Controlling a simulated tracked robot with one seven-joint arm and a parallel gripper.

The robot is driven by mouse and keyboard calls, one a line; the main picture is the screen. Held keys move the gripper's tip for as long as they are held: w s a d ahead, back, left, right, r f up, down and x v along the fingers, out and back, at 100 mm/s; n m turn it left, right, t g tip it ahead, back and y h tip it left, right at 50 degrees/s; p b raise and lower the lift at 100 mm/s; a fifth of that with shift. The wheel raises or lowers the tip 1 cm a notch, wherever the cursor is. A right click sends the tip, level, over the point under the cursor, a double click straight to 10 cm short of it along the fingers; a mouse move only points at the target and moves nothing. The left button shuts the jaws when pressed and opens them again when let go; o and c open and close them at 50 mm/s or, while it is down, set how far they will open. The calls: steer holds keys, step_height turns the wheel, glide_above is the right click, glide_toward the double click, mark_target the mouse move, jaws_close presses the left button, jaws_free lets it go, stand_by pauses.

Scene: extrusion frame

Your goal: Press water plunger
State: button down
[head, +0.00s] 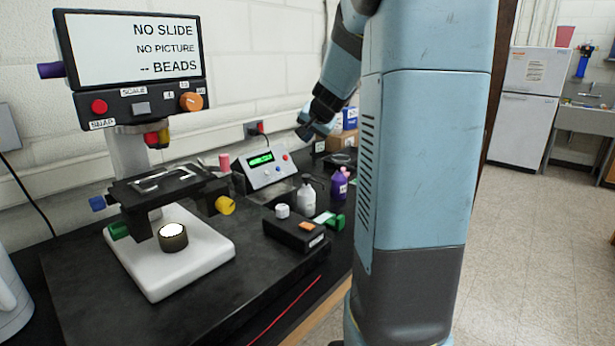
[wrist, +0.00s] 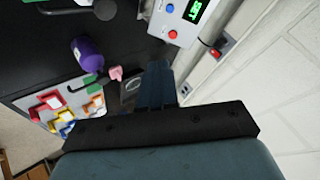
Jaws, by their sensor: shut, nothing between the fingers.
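Two small bottles stand on the black bench right of the grey control box (head: 268,170). One is a white bottle (head: 306,199) with a dark pump top; the other is a purple bottle (head: 339,185). The purple bottle also shows in the wrist view (wrist: 88,55). No label reads clearly, so I cannot tell which one holds water. My gripper (head: 304,133) hangs in the air above and behind the bottles, apart from both. Its shut fingers (wrist: 157,68) show empty in the wrist view, beside a small pink piece (wrist: 115,73).
A microscope (head: 140,185) with a screen stands at the left. A black box (head: 295,234) with a white knob sits in front of the white bottle. Coloured clips (wrist: 60,110) lie on a pale tray. The wall (head: 260,60) is close behind.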

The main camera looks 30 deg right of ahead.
steer(key=shift+f, duration=0.1)
glide_above(308, 176)
step_height(308, 176, down, 8)
steer(key=shift+a+r, duration=0.1)
steer(key=shift+r, duration=0.15)
steer(key=shift+f, duration=0.6)
steer(key=shift+s+f, duration=0.1)
steer(key=shift+f, duration=1.05)
stand_by(3.0)
steer(key=shift+r, duration=1.25)
steer(key=shift+r, duration=2.5)
